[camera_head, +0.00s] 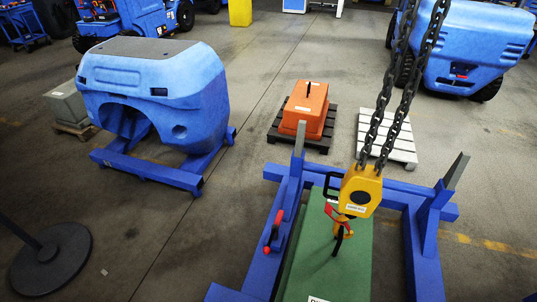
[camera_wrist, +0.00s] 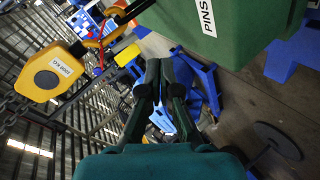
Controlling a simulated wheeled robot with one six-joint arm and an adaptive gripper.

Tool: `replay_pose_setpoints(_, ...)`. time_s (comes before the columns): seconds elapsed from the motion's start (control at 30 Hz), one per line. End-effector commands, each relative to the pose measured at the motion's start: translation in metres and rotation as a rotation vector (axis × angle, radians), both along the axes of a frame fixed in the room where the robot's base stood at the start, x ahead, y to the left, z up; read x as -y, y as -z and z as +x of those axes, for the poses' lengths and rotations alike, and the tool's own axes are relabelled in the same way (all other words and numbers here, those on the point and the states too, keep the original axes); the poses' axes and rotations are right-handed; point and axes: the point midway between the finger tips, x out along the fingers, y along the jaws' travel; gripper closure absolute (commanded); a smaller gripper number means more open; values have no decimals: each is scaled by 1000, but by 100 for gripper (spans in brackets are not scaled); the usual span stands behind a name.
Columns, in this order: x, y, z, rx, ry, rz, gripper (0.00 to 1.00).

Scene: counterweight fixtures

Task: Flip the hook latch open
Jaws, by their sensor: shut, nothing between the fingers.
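The yellow hook block (camera_head: 361,188) hangs from two dark chains above a green box (camera_head: 325,265). Its hook carries a red latch (camera_head: 337,213), and a dark bar sits close to the hook. Whether the latch lies fully closed is too small to tell. In the wrist view the hook block (camera_wrist: 52,72) is at the left, with the red latch (camera_wrist: 101,43) right of it. My gripper (camera_wrist: 158,66) is in the middle, its dark fingers together and empty, apart from the latch. The green box (camera_wrist: 245,30) fills the top right. My gripper does not show in the head view.
A blue frame (camera_head: 425,245) with upright posts surrounds the green box; a red-handled part (camera_head: 275,228) is on its left side. The chains (camera_head: 408,85) rise above the block. An orange block (camera_head: 304,108) on a dark pallet and a white pallet (camera_head: 388,140) stand behind.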

Motion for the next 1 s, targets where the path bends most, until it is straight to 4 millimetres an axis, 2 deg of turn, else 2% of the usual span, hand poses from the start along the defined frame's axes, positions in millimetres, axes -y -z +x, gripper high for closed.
replay_pose_setpoints(0.03,0,-5,-20,-5,6,64,100)
replay_pose_setpoints(0.1,-3,-16,-42,-1,14,163,100)
replay_pose_setpoints(0.27,-11,-52,-87,29,48,391,100)
replay_pose_setpoints(0.4,-16,-94,-120,77,95,584,100)
replay_pose_setpoints(0.6,-16,-162,-153,171,184,831,100)
replay_pose_setpoints(0.7,-13,-189,-163,218,223,918,100)
replay_pose_setpoints(0.8,-10,-207,-168,249,250,974,100)
replay_pose_setpoints(0.83,-10,-210,-169,257,255,985,98)
replay_pose_setpoints(0.87,-9,-213,-170,263,260,994,90)
replay_pose_setpoints(1.0,-9,-218,-171,271,268,1009,55)
